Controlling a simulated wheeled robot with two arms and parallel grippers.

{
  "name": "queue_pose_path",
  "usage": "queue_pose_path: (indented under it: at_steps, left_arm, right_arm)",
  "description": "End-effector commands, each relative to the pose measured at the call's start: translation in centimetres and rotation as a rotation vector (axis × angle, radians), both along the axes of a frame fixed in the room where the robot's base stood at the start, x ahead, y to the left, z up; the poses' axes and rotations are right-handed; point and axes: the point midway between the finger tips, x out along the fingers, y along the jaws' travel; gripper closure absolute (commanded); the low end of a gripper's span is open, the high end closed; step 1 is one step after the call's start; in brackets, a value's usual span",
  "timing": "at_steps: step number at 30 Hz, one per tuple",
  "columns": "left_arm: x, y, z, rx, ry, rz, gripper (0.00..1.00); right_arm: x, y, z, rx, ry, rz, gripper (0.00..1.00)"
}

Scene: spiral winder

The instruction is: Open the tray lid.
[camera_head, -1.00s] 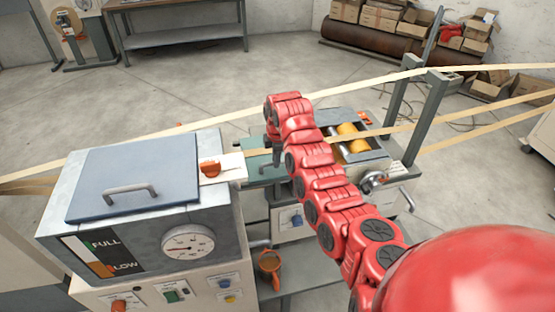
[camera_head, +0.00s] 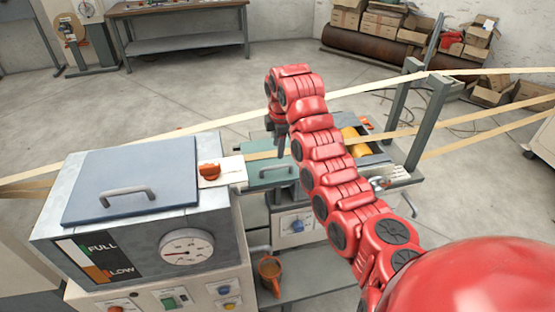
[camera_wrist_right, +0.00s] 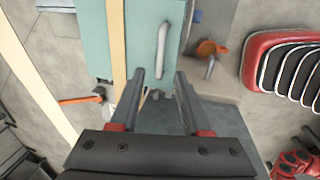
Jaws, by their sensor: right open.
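A teal lid (camera_head: 262,178) with a pale bar handle (camera_head: 270,169) lies flat in the middle of the machine, behind and right of the gauge box. My right gripper (camera_head: 281,146) hangs over its far side, pointing down. In the right wrist view, the teal lid (camera_wrist_right: 146,45) fills the top middle and its handle (camera_wrist_right: 163,48) runs up and down. My right gripper (camera_wrist_right: 158,76) is open and empty, its fingertips near the handle's lower end; I cannot tell the gap in height. My left gripper is out of view.
A tan strip (camera_head: 215,132) crosses the machine, and strip also passes beside my gripper in the wrist view (camera_wrist_right: 116,40). A grey box with a blue-grey lid (camera_head: 130,180) and gauge (camera_head: 187,247) stands left.

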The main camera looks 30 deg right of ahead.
Motion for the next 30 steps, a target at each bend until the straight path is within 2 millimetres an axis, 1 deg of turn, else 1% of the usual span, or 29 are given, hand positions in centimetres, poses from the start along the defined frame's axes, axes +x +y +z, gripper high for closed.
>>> queue_pose_path:
  at_steps: [1, 3, 12, 18, 30]
  left_arm:
    - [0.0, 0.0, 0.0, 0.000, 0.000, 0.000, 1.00]
    - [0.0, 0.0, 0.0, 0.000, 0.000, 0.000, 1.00]
    - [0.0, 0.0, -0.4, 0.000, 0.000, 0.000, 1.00]
    - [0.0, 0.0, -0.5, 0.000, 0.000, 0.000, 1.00]
    - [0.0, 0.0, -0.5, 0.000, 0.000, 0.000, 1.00]
  right_arm:
    - [-0.2, -0.1, 1.1, -0.002, 0.000, 0.000, 0.53]
    - [-0.4, -0.1, 2.5, -0.004, -0.002, -0.001, 0.53]
    - [-1.3, 0.3, 7.0, -0.004, -0.001, 0.001, 0.53]
    - [-1.6, 0.4, 8.2, -0.001, 0.002, 0.000, 0.53]
    - [-1.6, 0.5, 8.4, 0.000, 0.002, 0.001, 0.53]
